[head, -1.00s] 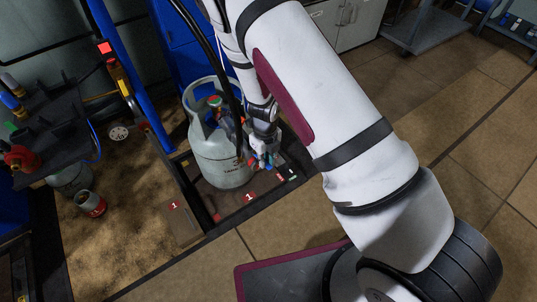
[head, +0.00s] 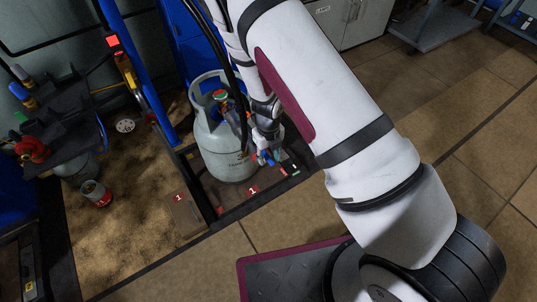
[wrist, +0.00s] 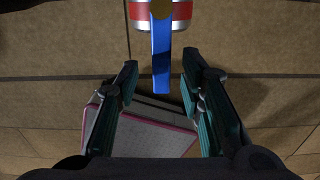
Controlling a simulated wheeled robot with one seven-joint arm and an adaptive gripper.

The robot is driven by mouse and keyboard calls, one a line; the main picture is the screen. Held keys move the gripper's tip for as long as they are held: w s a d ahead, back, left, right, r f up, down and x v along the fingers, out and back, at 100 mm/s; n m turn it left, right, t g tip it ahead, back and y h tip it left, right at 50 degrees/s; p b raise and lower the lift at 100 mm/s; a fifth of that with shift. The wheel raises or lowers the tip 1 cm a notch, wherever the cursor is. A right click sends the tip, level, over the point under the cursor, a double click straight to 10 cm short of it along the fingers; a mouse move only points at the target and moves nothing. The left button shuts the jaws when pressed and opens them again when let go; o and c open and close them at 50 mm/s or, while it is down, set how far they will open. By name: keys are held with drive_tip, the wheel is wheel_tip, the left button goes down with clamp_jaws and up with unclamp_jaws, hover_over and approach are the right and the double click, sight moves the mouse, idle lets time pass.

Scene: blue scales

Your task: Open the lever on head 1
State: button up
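In the wrist view, a blue lever (wrist: 161,58) hangs down from a red and silver cylindrical body (wrist: 183,12) at the top edge. My gripper (wrist: 161,82) is open, one finger on each side. The lever's lower end reaches between the fingertips with clear space on both sides, and I see no contact. In the head view, my gripper (head: 268,152) is beside the right side of a grey gas cylinder (head: 222,160), partly hidden by my arm. A small blue part shows near the fingers there.
The cylinder stands inside a dark frame with a red "1" label (head: 253,190) on its front edge. A blue post (head: 140,75) and black hose (head: 222,60) are close by. A dark rack (head: 55,130) is at left. Open tiled floor lies at right.

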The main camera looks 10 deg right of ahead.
wheel_tip(320, 180, up, 12)
idle(0.7)
idle(0.4)
wheel_tip(320, 180, up, 13)
drive_tip(key=n+y, duration=0.3)
drive_tip(key=n, duration=0.5)
hover_over(268, 159)
drive_tip(key=s+a, duration=0.1)
drive_tip(key=s, duration=0.4)
drive_tip(key=s+d+r+n, duration=0.1)
drive_tip(key=s+r+n, duration=0.65)
drive_tip(key=r, duration=0.25)
drive_tip(key=s+d+r+n+h, duration=0.1)
drive_tip(key=s+d+r+n, duration=0.2)
drive_tip(key=s+n, duration=0.25)
drive_tip(key=s+d+r+n+t+h, duration=0.1)
drive_tip(key=s+d+r+n, duration=0.15)
drive_tip(key=s+n, duration=0.3)
drive_tip(key=s+d+r+n+h, duration=0.1)
drive_tip(key=s+d+r+n, duration=0.1)
drive_tip(key=s+d+n, duration=0.4)
wheel_tip(268, 159, up, 15)
drive_tip(key=a+t+p, duration=0.2)
drive_tip(key=t+p, duration=0.1)
drive_tip(key=p, duration=1)
drive_tip(key=shift+s+m, duration=0.35)
drive_tip(key=shift+s, duration=0.1)
